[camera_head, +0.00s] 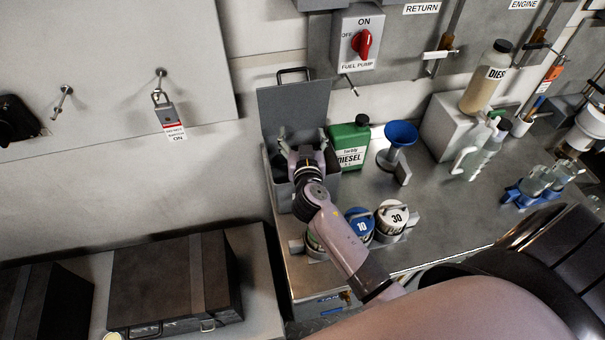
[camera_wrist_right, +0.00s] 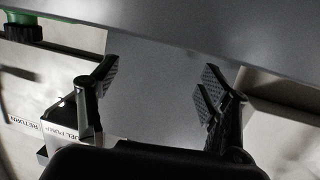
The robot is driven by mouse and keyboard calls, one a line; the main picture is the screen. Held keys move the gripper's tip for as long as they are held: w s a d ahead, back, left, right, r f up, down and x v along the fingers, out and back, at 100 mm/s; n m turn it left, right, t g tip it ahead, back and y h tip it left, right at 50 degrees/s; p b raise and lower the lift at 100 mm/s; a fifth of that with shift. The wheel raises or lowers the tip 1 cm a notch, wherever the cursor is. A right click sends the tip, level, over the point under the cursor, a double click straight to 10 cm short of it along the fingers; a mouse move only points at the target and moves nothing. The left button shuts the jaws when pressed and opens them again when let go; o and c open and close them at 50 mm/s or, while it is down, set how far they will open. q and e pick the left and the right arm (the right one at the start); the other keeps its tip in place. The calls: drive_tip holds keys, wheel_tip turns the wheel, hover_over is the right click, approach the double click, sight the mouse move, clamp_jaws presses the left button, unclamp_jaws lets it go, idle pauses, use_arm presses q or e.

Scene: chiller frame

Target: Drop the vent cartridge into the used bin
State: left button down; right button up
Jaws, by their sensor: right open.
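A grey box with its lid raised (camera_head: 293,112) stands at the left end of the bench; it looks like the used bin, but I read no label on it. Its body (camera_head: 283,197) is partly behind my arm. My right gripper (camera_head: 302,142) is over the box, in front of the lid. In the right wrist view the gripper (camera_wrist_right: 160,82) is open, with nothing between its fingers and a plain grey panel beyond. I cannot make out the vent cartridge, and the inside of the box is hidden. My left gripper is not in view.
A green diesel can (camera_head: 350,147) and a blue funnel (camera_head: 401,134) stand right of the box. Canisters with a blue "10" lid (camera_head: 360,225) and a white "30" lid (camera_head: 392,217) stand near my forearm. The bench middle (camera_head: 445,205) is clear.

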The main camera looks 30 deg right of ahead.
drive_tip(key=v, duration=1.2)
